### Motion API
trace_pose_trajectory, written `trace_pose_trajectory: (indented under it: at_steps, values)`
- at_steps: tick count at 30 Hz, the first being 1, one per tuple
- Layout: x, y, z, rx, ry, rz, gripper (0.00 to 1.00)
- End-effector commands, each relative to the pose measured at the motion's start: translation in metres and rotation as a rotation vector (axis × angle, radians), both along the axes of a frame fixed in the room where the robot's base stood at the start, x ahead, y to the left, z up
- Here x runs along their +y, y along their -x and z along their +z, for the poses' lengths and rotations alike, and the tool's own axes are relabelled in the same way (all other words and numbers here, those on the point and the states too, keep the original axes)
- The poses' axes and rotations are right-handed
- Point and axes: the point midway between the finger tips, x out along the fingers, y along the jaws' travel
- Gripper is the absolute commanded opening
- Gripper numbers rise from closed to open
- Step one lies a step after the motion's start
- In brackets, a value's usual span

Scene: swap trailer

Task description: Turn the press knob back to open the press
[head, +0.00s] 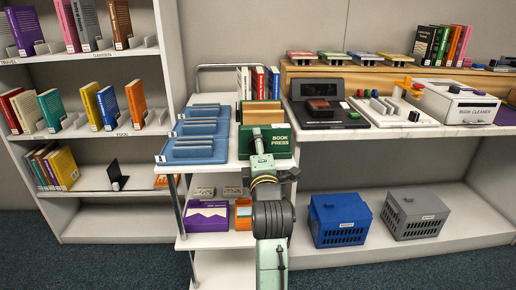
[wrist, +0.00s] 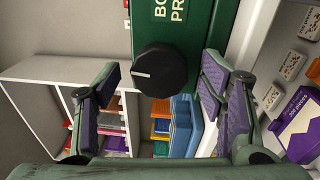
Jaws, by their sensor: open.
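The green book press (head: 265,143) stands on the top of the white shelf cart in the head view, with a tan block on it. Its green front, with part of the white lettering, shows at the top of the wrist view (wrist: 190,32). The round black press knob (wrist: 160,71) carries a white line that points to the left in the wrist view. My gripper (wrist: 162,73) is open, with one purple-padded finger on each side of the knob and a visible gap on both sides. In the head view my arm and gripper (head: 259,152) hide the knob.
Blue trays (head: 196,147) lie left of the press, and several books (head: 258,80) stand behind it. A counter with a black device (head: 322,108) and a white book cleaner (head: 466,106) is on the right. Below are a blue crate (head: 338,220) and a grey crate (head: 414,214).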

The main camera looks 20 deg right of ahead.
Motion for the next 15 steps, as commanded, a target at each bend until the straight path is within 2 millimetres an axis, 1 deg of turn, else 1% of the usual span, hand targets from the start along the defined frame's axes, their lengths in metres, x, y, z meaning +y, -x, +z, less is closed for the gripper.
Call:
trace_pose_trajectory:
  at_steps: [9, 12, 15]
  values:
    - [0.011, 0.048, -0.004, -0.001, -0.001, -0.002, 0.64]
    - [0.014, 0.060, -0.004, -0.001, -0.001, -0.002, 0.64]
    - [0.016, 0.068, -0.005, -0.001, 0.000, -0.002, 0.64]
